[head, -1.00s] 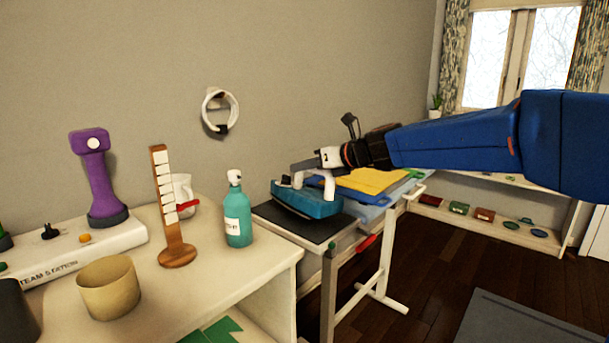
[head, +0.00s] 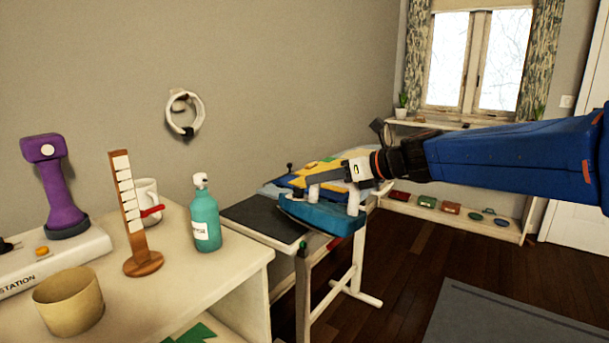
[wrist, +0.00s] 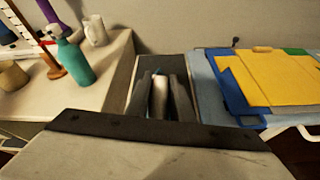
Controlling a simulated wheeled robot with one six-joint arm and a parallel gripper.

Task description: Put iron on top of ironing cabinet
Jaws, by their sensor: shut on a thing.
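The blue iron (head: 322,215) with a white handle is in my gripper (head: 338,175), over the right edge of the dark pad on the ironing board's near end. I cannot tell whether its base is clear of the board. In the wrist view, my gripper (wrist: 158,97) is shut on the pale handle; the iron's body is mostly hidden there. A white cabinet (head: 215,275), likely the ironing cabinet, stands at the left. Its top also shows in the wrist view (wrist: 70,98).
The cabinet top holds a teal bottle (head: 205,220), a wooden stand (head: 133,215), a mug (head: 147,200), a tan cup (head: 70,300) and a purple device (head: 55,185). The dark pad (head: 262,217) is bare at left. Folded yellow cloth (wrist: 275,75) lies on the board.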

